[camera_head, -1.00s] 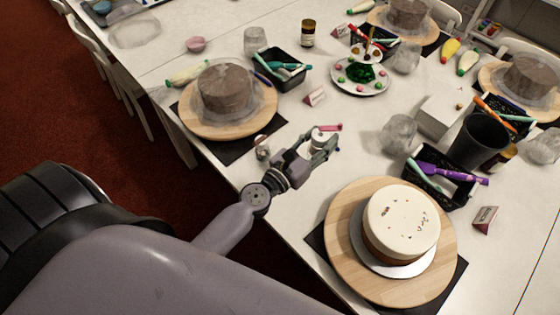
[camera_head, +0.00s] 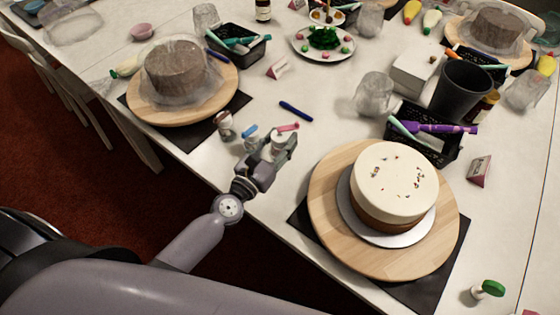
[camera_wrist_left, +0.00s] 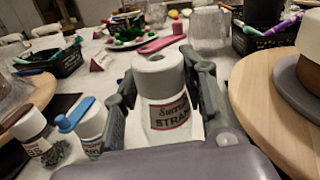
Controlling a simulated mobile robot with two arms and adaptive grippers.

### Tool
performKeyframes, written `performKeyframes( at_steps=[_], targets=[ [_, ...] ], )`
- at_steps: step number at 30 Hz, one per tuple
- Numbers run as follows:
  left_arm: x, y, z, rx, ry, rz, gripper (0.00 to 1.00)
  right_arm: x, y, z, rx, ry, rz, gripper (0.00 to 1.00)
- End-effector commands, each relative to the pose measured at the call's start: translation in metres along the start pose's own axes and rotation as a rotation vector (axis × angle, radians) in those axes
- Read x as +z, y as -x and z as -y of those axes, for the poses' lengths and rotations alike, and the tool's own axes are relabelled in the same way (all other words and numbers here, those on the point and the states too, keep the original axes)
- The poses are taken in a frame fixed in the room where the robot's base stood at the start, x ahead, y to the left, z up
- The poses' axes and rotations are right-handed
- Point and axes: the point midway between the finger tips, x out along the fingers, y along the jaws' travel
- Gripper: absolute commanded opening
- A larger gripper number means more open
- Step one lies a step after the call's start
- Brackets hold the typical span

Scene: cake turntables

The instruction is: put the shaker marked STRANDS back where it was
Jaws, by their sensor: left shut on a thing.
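The shaker marked STRANDS (camera_wrist_left: 170,115) is in my left gripper (camera_head: 279,146). It has a clear body, a white lid and a raised pink flap. In the left wrist view it stands upright between the two fingers of the gripper (camera_wrist_left: 163,70), and part of its label is cut off. In the head view the shaker (camera_head: 285,137) is near the table's front edge. I cannot tell whether its base touches the table. A shaker with a blue flap (camera_head: 250,137) stands close to its left, and another white-lidded shaker (camera_head: 225,124) stands further left. My right gripper is not in view.
A white-topped cake (camera_head: 394,182) sits on a wooden turntable (camera_head: 330,205) to the right. A wrapped brown cake (camera_head: 175,68) is on another turntable at the left. A blue pen (camera_head: 295,111) lies behind the gripper. A green-capped shaker (camera_head: 488,290) is at lower right.

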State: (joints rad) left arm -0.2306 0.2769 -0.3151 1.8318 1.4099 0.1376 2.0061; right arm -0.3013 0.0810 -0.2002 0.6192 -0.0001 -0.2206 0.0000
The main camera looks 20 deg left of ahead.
Motion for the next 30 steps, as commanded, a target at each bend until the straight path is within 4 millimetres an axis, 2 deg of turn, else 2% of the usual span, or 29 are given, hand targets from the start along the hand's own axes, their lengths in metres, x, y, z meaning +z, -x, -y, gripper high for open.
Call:
performKeyframes(
  at_steps=[1,5,13,22,27,28,30],
  targets=[
    [-0.008,-0.001,-0.001,-0.001,-0.002,0.001,0.00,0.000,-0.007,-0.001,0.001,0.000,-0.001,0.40],
    [-0.014,-0.001,-0.001,0.000,-0.001,0.002,0.00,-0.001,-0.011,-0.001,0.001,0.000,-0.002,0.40],
    [-0.052,-0.001,-0.005,-0.001,-0.003,0.001,0.00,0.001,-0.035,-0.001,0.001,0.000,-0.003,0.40],
    [-0.053,-0.001,-0.005,0.001,0.001,0.003,0.00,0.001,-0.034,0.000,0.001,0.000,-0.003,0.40],
    [-0.058,-0.001,-0.005,0.001,0.001,0.003,0.00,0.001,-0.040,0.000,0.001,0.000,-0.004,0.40],
    [-0.057,0.000,-0.005,0.000,0.001,0.001,0.41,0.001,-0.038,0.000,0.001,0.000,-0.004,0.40],
    [-0.057,0.000,-0.005,0.000,0.001,0.001,0.46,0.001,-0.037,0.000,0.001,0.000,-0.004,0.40]
  ],
)
